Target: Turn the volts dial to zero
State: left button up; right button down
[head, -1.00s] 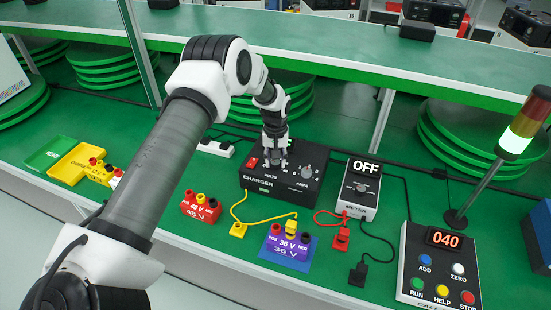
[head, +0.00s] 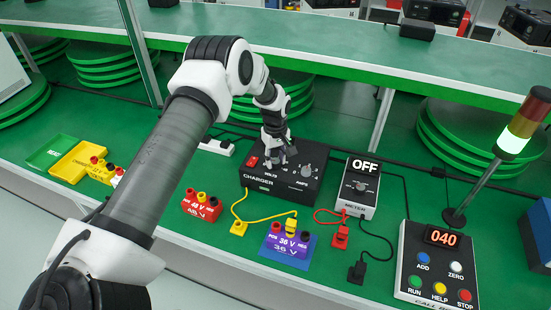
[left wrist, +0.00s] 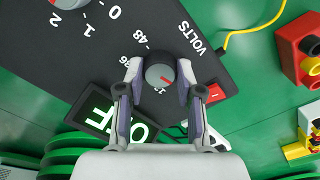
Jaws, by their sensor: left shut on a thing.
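The black charger (head: 258,183) stands on the green bench in the head view. Its volts dial shows in the left wrist view as a grey round knob (left wrist: 160,72), with printed 48 beside it and the word VOLTS to its right. My left gripper (head: 275,160) points down onto the charger. In the left wrist view its two fingers (left wrist: 158,75) are on opposite sides of the volts knob, shut on it. Part of the scale is hidden by the knob and fingers, and I cannot tell which number it points to. My right gripper is not in view.
The amps dial (head: 308,171) sits right of the gripper, and a red switch (head: 252,162) sits left of it. A meter (head: 360,188) reading OFF stands to the right. Battery blocks and cables lie in front. A button panel (head: 437,265) shows 040.

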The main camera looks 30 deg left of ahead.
aim_at(275, 161)
pick_arm(q)
jog(key=o, duration=1.2)
jog(key=shift+c, duration=0.2)
notch_tip(275, 161, up, 12)
